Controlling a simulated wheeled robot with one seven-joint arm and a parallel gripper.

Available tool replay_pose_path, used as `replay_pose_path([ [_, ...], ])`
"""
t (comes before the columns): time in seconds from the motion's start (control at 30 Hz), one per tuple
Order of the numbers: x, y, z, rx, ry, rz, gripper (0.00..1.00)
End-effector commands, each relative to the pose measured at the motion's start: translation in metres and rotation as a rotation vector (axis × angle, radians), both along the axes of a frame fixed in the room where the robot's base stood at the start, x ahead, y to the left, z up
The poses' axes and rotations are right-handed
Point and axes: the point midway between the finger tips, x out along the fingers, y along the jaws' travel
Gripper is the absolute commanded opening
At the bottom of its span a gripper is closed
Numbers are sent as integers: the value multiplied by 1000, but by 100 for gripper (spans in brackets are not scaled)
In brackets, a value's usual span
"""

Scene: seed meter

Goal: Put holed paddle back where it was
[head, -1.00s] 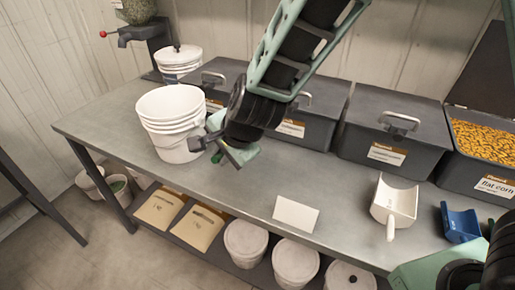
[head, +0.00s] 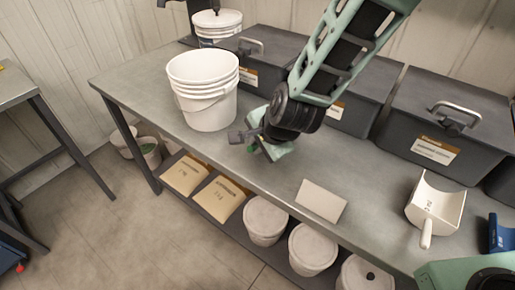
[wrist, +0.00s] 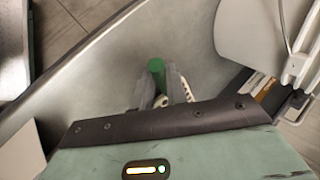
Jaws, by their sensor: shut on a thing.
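My gripper (head: 256,146) is above the front part of the bench, right of and in front of the stacked white buckets. In the wrist view my gripper (wrist: 162,88) is shut on a small green round piece (wrist: 156,66) that sticks up between the fingers. I take this piece for part of the holed paddle; its holes and the rest of it are hidden. In the head view only a speck of green (head: 250,148) shows at the fingers. I cannot tell whether it touches the bench.
The grey bench (head: 150,100) holds stacked white buckets (head: 203,92), a lidded bucket (head: 217,22), dark lidded bins (head: 440,115), a blank white card (head: 321,201), a white scoop (head: 436,205) and a blue scoop (head: 502,235). Bench top left of the buckets is clear.

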Motion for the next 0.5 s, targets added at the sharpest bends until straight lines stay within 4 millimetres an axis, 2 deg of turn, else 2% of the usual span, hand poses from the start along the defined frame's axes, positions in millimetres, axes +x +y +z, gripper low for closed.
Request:
replay_pose_path([
  [0.07, 0, 0, -10, 0, 2, 0, 0],
  [0.4, 0, 0, -14, 1, 0, 1, 0],
  [0.43, 0, 0, -13, 1, 0, 1, 23],
  [0.5, 0, 0, -12, 1, 0, 1, 36],
])
